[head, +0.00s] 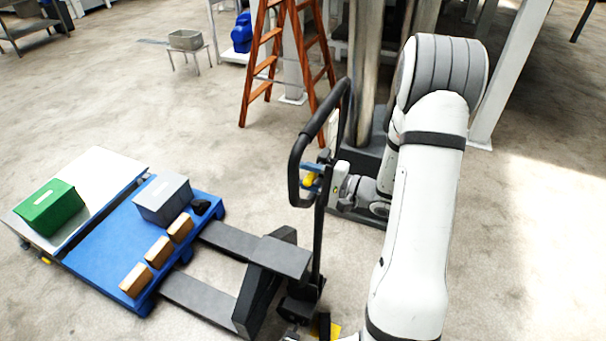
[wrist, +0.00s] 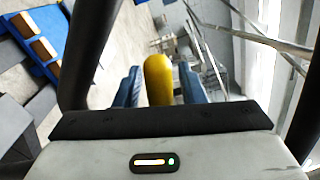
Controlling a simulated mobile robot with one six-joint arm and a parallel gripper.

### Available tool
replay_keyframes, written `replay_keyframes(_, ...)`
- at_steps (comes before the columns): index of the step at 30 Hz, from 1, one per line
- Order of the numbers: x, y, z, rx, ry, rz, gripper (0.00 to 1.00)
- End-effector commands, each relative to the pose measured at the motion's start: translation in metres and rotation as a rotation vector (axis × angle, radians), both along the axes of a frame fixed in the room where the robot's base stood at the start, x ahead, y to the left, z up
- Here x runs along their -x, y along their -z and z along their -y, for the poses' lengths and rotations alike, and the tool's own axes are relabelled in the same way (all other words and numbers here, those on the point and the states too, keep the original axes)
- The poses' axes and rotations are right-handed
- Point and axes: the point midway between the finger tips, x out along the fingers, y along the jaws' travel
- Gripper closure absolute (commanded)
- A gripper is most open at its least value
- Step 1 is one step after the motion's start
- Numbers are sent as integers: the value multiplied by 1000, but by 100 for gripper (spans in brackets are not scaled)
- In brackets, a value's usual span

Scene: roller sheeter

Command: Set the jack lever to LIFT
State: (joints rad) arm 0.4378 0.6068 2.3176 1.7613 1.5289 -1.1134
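The pallet jack (head: 318,255) stands with its dark loop handle (head: 297,160) upright, left of my arm. In the wrist view, the yellow lever (wrist: 158,78) stands between the two blue fingers of my gripper (wrist: 160,85), with a narrow gap showing on both sides. The fingers look open around it. The lever's lower end is hidden behind the gripper body, and its setting cannot be read.
The jack's forks (head: 205,300) reach toward a blue pallet (head: 100,255) with a grey box (head: 162,198) and several small brown boxes. A green box (head: 50,207) stands beyond on a pale platform. An orange ladder (head: 262,65) and a post stand behind the handle.

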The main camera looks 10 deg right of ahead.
Motion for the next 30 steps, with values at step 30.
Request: replay_keyframes(30, 0, 14, 15, 43, 31, 58, 100)
